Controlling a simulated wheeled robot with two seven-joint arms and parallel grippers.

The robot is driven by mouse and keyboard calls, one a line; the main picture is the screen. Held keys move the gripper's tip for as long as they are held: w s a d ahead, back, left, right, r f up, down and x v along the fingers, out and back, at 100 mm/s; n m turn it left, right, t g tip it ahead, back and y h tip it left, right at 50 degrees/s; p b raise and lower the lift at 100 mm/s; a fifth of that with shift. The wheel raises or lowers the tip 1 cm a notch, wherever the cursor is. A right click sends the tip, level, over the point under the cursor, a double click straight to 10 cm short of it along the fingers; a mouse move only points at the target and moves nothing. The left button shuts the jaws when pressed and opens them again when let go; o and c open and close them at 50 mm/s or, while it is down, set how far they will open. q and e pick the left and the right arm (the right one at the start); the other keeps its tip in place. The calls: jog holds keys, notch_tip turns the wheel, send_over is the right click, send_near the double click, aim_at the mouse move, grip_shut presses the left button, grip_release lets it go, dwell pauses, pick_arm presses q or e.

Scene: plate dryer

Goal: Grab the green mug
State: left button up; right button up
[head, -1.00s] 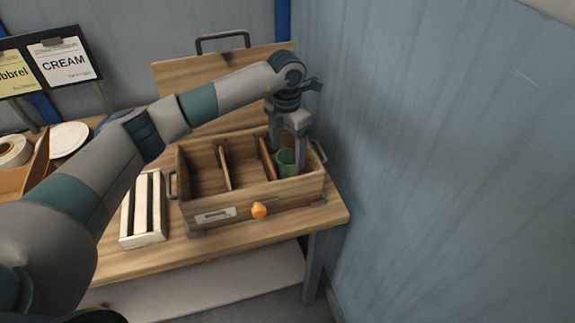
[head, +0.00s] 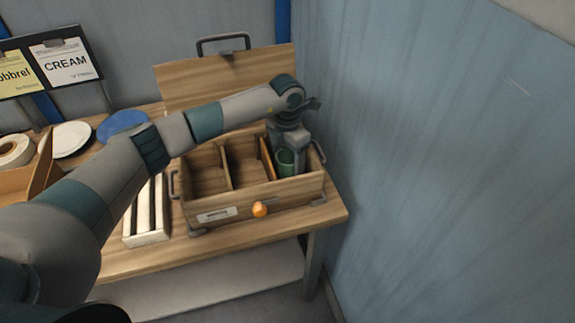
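The green mug (head: 286,163) stands in the right compartment of an open wooden box (head: 258,197) on the table. My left gripper (head: 290,157) points down into that compartment. One finger shows at the right side of the mug; the other is hidden behind or beside it. I cannot tell whether the fingers touch the mug or grip it. My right gripper is not in view.
The box lid (head: 225,78) stands open behind. A white slatted rack (head: 146,212) sits left of the box. A blue plate (head: 123,124), a white plate (head: 71,139) and a tape roll (head: 14,150) lie further left. A blue wall (head: 430,160) rises close on the right.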

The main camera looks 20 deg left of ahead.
pick_arm(q)
jog(key=c, duration=1)
jog(key=shift+r, duration=0.15)
jog(key=shift+w+r+b, duration=0.1)
jog(key=shift+r+b, duration=0.3)
jog(key=shift+r, duration=0.1)
notch_tip(320, 180, up, 9)
jog(key=b, duration=0.3)
jog(key=shift+f, duration=0.1)
